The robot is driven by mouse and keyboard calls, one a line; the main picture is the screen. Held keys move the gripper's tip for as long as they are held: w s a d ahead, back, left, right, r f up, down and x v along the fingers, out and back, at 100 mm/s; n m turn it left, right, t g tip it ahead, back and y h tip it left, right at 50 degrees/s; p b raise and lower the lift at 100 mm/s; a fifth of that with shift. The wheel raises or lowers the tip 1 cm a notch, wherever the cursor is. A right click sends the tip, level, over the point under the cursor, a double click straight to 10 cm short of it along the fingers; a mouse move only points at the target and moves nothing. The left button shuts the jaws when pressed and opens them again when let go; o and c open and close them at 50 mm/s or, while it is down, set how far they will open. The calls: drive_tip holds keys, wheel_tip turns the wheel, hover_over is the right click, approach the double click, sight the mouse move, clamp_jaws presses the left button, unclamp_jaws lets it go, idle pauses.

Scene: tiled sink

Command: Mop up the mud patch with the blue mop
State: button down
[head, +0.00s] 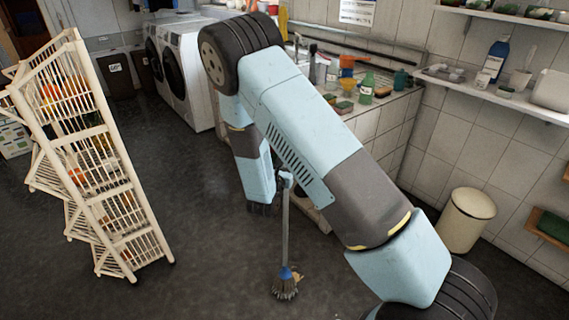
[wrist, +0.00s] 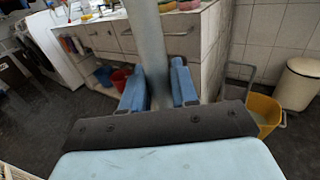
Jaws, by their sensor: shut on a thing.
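The mop (head: 285,235) has a grey handle, a blue collar and a grey-brown bristle head, and stands nearly upright with its head down at the floor. My gripper (head: 285,179) is shut on the upper handle, partly hidden by my arm. In the wrist view the mop's handle (wrist: 149,45) runs between the two blue fingers of my gripper (wrist: 158,88). A small tan-brown patch, seemingly the mud patch (head: 298,274), shows on the dark floor beside the bristles. The mop head partly covers it, so its full extent is hidden.
A cream slatted rack (head: 125,200) stands at the left. White washing machines (head: 186,75) and a cluttered tiled counter (head: 385,125) are behind. A cream bin (head: 466,222) stands by the right wall. A yellow bucket (wrist: 265,112) shows in the wrist view. Floor between rack and mop is clear.

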drive_tip(key=shift+w+a+f, duration=0.1)
drive_tip(key=shift+w+a, duration=0.3)
drive_tip(key=shift+a, duration=0.5)
drive_tip(key=shift+w+a+f, duration=0.1)
drive_tip(key=shift+w+a, duration=0.25)
drive_tip(key=shift+a, duration=0.55)
drive_tip(key=shift+w+a, duration=0.4)
drive_tip(key=shift+a, duration=0.5)
drive_tip(key=shift+d, duration=0.1)
drive_tip(key=w+d, duration=0.9)
drive_tip(key=d, duration=0.5)
drive_tip(key=shift+w, duration=0.3)
idle(0.5)
drive_tip(key=shift+a+r, duration=0.1)
drive_tip(key=shift+a, duration=0.05)
drive_tip(key=s+a, duration=0.6)
drive_tip(key=a, duration=0.2)
drive_tip(key=shift+a, duration=0.25)
idle(0.9)
